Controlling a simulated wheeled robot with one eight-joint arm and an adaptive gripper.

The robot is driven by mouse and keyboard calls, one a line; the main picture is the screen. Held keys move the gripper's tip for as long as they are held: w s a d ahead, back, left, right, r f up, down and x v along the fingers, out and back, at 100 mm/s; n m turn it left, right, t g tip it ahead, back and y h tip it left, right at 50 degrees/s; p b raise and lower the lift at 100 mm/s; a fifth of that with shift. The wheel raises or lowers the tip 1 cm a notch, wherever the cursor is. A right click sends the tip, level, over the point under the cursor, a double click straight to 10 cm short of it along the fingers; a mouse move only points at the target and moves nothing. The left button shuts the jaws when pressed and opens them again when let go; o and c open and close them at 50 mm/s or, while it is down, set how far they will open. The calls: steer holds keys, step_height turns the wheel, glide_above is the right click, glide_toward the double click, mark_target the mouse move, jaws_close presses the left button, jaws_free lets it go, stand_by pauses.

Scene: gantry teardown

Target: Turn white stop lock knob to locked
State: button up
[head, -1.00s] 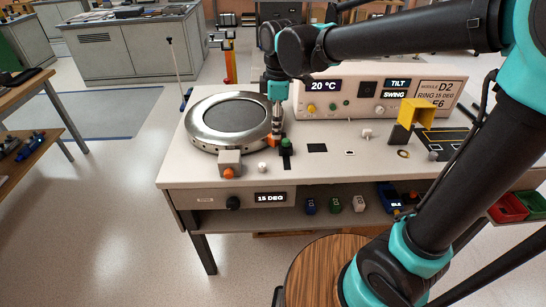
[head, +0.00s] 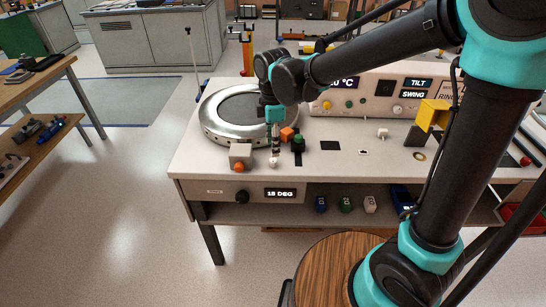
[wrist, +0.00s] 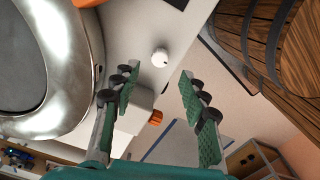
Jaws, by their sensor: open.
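The small white knob (head: 275,163) sits near the front edge of the bench top, just right of a pale block with an orange knob (head: 239,167). In the wrist view the white knob (wrist: 160,57) shows a small dark mark on its side. My gripper (head: 275,150) points down just above the white knob in the head view. In the wrist view my gripper (wrist: 156,78) is open and empty, its green-padded fingers apart. The knob shows beyond the fingertips, roughly in line with the gap, and no contact is visible.
A round metal ring table (head: 215,130) stands left behind my gripper. An orange block (head: 287,134) and a green-topped knob (head: 298,142) are close on the right. A control panel (head: 370,95) stands at the back. A wooden round top (head: 335,265) is in front of the bench.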

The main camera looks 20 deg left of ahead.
mark_target(273, 160)
steer(key=shift+f, duration=3.05)
jaws_close()
